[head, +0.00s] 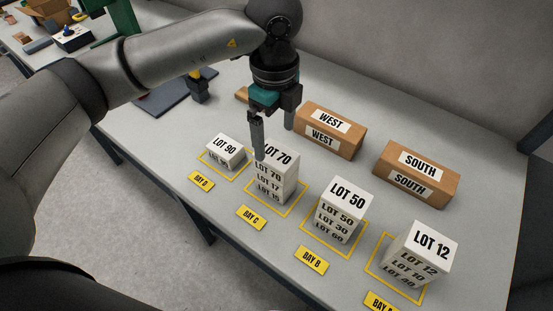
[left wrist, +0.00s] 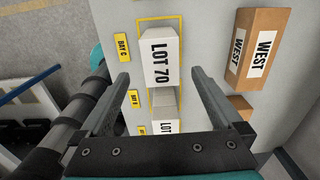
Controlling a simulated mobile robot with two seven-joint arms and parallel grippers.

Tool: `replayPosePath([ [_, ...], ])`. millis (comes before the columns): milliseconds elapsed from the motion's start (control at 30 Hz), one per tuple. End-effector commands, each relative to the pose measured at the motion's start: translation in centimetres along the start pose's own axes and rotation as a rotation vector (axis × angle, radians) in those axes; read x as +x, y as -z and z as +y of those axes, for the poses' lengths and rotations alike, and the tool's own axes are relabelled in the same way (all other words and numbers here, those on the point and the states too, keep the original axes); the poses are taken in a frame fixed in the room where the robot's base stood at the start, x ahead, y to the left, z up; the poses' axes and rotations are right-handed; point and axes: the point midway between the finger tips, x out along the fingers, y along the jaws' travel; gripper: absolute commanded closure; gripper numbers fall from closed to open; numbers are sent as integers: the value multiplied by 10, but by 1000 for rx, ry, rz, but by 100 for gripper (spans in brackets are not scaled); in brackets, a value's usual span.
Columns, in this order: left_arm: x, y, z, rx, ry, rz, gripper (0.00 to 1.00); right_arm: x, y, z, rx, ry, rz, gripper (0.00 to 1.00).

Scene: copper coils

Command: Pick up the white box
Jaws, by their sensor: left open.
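Several white boxes stand in yellow-outlined bays on the grey table. One box marked LOT 90 (head: 226,150) sits alone in bay D. A stack topped by LOT 70 (head: 278,160) stands in bay C; LOT 70 also shows in the left wrist view (left wrist: 160,57). Stacks topped by LOT 50 (head: 346,197) and LOT 12 (head: 428,243) stand nearer the right. My left gripper (head: 275,143) is open and points down at the LOT 70 stack, one finger in front of its upper left edge. In the left wrist view the open fingers (left wrist: 160,75) have the LOT 70 box between and just beyond their tips.
Brown boxes marked WEST (head: 328,138) and SOUTH (head: 414,180) stand behind the stacks. Yellow bay labels, such as BAY C (head: 251,217), lie along the front. A dark flat panel (head: 175,94) lies at the left. The table's front left strip is clear.

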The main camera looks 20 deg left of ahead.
Motion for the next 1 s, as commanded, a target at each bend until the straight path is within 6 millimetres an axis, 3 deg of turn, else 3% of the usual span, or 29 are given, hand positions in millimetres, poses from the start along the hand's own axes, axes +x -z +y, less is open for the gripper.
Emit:
replayPosePath([
  [100,17,0,0,-1,-2,0,0,2,0,0,0,0,0,0],
  [333,33,0,0,-1,-2,0,0,2,0,0,0,1,0,0],
  [600,71,2,-1,0,-1,1,0,5,-1,-1,0,1,0,0],
  [900,75,2,-1,0,1,0,0,5,-1,-1,0,1,0,0],
  [1000,75,2,-1,0,1,0,11,5,-1,-1,0,1,0,0],
])
